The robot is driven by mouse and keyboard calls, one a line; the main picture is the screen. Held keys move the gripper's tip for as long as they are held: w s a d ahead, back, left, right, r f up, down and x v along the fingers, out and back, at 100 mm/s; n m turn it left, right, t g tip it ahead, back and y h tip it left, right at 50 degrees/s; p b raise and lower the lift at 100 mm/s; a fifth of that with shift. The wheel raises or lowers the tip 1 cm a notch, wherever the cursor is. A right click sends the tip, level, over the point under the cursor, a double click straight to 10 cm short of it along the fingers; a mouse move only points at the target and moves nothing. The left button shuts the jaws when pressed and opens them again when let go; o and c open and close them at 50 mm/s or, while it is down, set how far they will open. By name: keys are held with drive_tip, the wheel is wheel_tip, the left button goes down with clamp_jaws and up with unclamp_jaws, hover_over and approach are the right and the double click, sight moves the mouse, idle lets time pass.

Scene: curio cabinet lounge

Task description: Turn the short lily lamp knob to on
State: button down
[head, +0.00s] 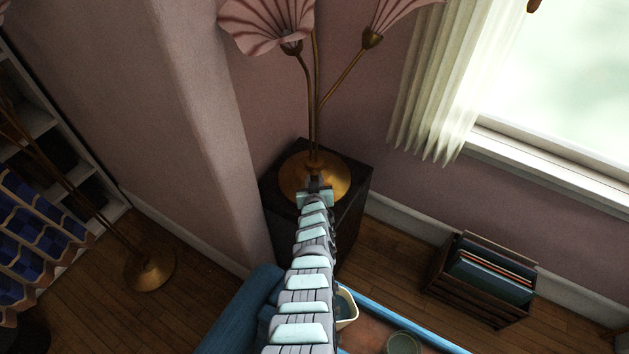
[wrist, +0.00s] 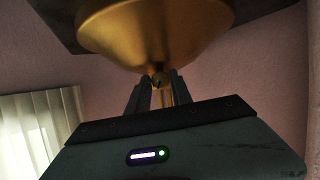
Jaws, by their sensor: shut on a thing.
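The short lily lamp has a round brass base (head: 338,176), thin brass stems (head: 312,105) and pink striped flower shades (head: 265,22). It stands on a dark square side table (head: 352,205) in the corner. In the wrist view the brass base (wrist: 155,35) fills the top. My gripper (head: 315,184) reaches the front of the base. In the wrist view my gripper (wrist: 158,86) has its dark fingers shut on the knob. The knob's on or off marking cannot be made out.
A floor lamp's brass base (head: 150,264) stands on the left. A wooden crate (head: 478,285) of records is at the right under the window. A blue-edged table (head: 400,318) with a cup and bowl is at the bottom. Pale curtains (head: 440,85) hang right of the lamp.

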drive_tip(key=shift+d+f+m, duration=0.2)
drive_tip(key=shift+f+m, duration=0.1)
drive_tip(key=shift+a+y, duration=0.1)
drive_tip(key=shift+y, duration=0.2)
drive_tip(key=shift+w+m+y+b, duration=0.1)
drive_tip(key=shift+m+y+b, duration=0.2)
drive_tip(key=shift+m+b, duration=0.45)
drive_tip(key=shift+b, duration=0.55)
drive_tip(key=shift+m+y+b, duration=0.35)
drive_tip(key=shift+y+b, duration=0.05)
drive_tip(key=shift+b, duration=0.25)
drive_tip(key=shift+r, duration=0.3)
drive_tip(key=c, duration=1.2)
unclamp_jaws()
drive_tip(key=shift+o, duration=0.2)
